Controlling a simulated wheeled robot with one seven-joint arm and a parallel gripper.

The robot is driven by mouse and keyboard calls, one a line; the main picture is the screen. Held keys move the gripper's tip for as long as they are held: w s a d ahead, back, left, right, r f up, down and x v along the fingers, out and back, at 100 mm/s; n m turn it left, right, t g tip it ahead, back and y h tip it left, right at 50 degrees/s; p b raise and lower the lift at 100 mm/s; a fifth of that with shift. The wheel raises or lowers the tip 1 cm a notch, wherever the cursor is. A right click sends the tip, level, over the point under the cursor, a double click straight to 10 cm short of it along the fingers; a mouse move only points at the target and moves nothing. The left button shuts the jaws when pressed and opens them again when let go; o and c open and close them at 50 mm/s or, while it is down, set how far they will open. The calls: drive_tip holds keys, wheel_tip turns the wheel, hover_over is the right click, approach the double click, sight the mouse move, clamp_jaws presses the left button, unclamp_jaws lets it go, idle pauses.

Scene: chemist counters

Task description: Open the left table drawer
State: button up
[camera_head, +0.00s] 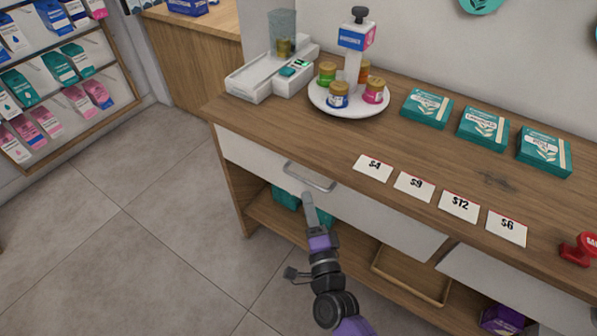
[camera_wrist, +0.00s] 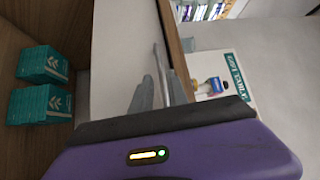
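The left drawer (camera_head: 255,158) has a white front under the wooden counter top and looks closed. Its grey bar handle (camera_head: 310,178) sits near the middle of the front. My gripper (camera_head: 308,199) is close to the drawer front, just below the handle in the head view. In the wrist view, the two grey fingers (camera_wrist: 158,94) are apart. The thin handle (camera_wrist: 157,58) lies along the gap between them, against the white drawer front (camera_wrist: 118,55). Contact between fingers and handle cannot be told. My gripper looks open and holds nothing visible.
The counter top (camera_head: 285,125) holds a round jar stand (camera_head: 345,108), teal boxes (camera_head: 427,107) and price cards (camera_head: 373,168). A second drawer (camera_head: 510,290) is to the right. A shelf below holds teal boxes (camera_wrist: 42,64) and a wooden tray (camera_head: 410,283). Floor in front is clear.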

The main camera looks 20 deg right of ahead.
sight(302, 178)
drive_tip(key=x, duration=0.8)
drive_tip(key=shift+s, duration=0.1)
clamp_jaws()
idle(1.3)
